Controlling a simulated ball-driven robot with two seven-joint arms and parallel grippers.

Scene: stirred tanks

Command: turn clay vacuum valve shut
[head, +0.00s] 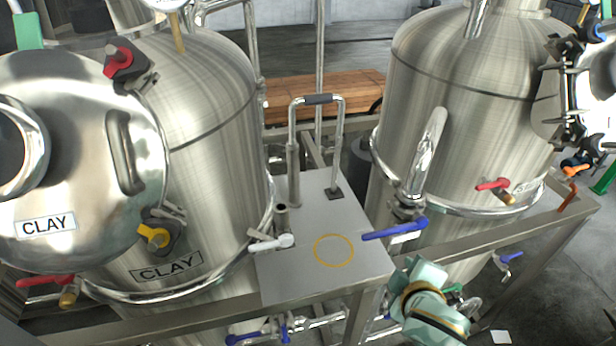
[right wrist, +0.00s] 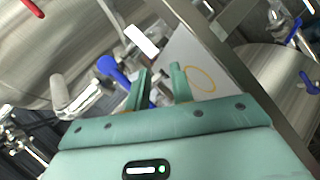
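The clay tank (head: 205,110) is the steel vessel at left in the head view, with CLAY labels on its lid and wall. I cannot tell which one is the vacuum valve. My right gripper (head: 422,272) is at lower right, below a blue lever (head: 395,230) and well away from the clay tank. In the right wrist view its fingers (right wrist: 161,85) are apart with nothing held. My left gripper is not seen.
A second steel tank (head: 465,110) stands at right, with a red-handled valve (head: 493,186). A steel frame rail crosses in front.

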